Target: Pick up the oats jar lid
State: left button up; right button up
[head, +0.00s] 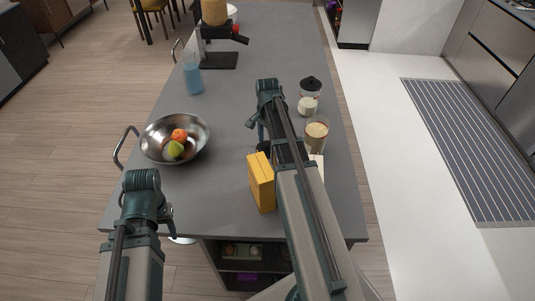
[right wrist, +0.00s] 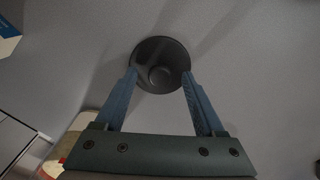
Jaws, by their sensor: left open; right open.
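The oats jar lid is a dark round disc with a knob, lying flat on the grey counter in the right wrist view (right wrist: 160,84). In the head view only a dark edge of it (head: 263,147) shows beside my right arm. My right gripper (right wrist: 160,73) is open and empty, its two blue fingertips at either side of the lid's near half. I cannot tell whether they touch it. A clear jar of pale oats (head: 316,133) stands without a lid to the right of my right arm. My left gripper (head: 166,213), largely hidden by its arm, is near the counter's front left.
A yellow box (head: 261,183) stands close to my right arm. A black-lidded jar (head: 310,90) and a small white item (head: 307,106) stand beyond the oats jar. A steel fruit bowl (head: 153,143), blue glass (head: 193,80) and coffee machine (head: 218,60) are left and back.

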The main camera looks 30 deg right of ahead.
aim_at(267, 144)
jog(key=shift+c, duration=0.4)
grip_shut()
notch_tip(267, 144, up, 10)
jog(key=p, duration=1)
jog(key=shift+a, duration=0.15)
